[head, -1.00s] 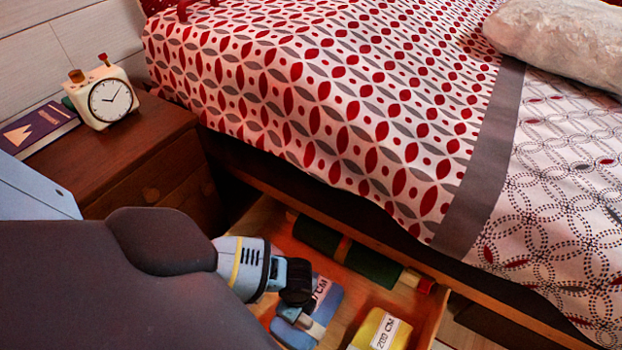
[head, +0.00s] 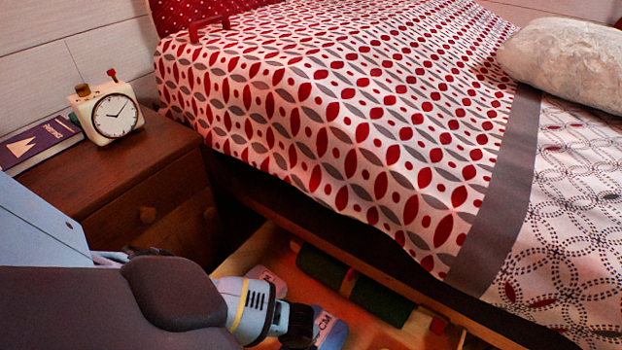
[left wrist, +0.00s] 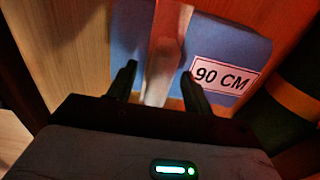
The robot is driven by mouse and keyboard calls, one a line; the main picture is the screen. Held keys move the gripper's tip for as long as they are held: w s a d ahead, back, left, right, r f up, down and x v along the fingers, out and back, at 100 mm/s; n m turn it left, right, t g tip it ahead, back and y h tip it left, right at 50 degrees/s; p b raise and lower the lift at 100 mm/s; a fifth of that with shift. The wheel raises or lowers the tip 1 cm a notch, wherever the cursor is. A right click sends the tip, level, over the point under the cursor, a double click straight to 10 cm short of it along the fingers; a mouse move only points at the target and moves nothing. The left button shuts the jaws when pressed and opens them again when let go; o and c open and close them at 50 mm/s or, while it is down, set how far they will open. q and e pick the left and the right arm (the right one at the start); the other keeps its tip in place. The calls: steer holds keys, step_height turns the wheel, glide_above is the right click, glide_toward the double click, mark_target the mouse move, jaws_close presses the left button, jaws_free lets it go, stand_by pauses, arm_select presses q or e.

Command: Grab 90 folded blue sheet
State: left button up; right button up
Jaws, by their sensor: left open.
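The folded blue sheet (left wrist: 240,45) lies in the open drawer, with a white "90 CM" label (left wrist: 225,75) and a pale band (left wrist: 165,50) around it in the left wrist view. In the head view only part of the blue sheet (head: 333,332) shows, at the bottom edge, partly hidden by my gripper. My left gripper (left wrist: 159,76) is open. Its fingertips point at the sheet, one on each side of the band, and nothing is held. In the head view my left gripper (head: 297,326) is over the drawer. My right gripper is not in view.
A dark green roll (head: 350,285) with an orange band lies along the drawer's bed side. A pale labelled item (head: 266,278) sits behind my gripper. The bed (head: 340,130) overhangs the drawer. A nightstand (head: 150,180) with a clock (head: 113,115) and book stands left.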

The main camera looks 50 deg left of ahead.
arm_select(q)
steer(key=shift+f, duration=0.7)
steer(key=shift+r, duration=0.1)
jaws_close()
